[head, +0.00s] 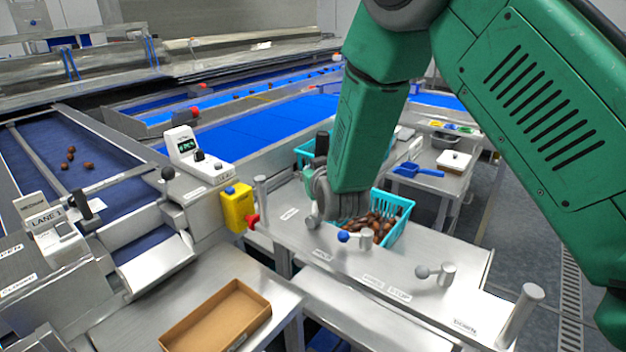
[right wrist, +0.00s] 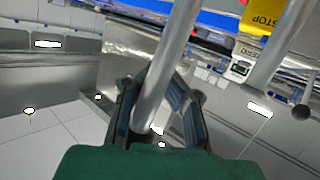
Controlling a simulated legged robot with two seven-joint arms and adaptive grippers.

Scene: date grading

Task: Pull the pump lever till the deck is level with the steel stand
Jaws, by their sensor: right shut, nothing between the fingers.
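My right gripper (head: 338,205) hangs from the green arm over a steel bench (head: 460,297), beside a teal crate (head: 399,232) of brown dates. It is shut. In the right wrist view a slanting steel bar (right wrist: 170,65) crosses in front of its fingers (right wrist: 160,112); I cannot tell if they touch. On the bench are a blue-knobbed lever (head: 344,236), a grey-knobbed lever (head: 422,271) and a thick upright steel post (head: 521,315). Which is the pump lever, and which surfaces are the deck and steel stand, I cannot tell. My left gripper is not in view.
A yellow box with a red part (head: 238,207) stands at the bench's left end. A cardboard tray (head: 217,316) lies on a lower steel table. A blue belt with several dates (head: 70,155) is at left. A side table (head: 437,182) stands behind right.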

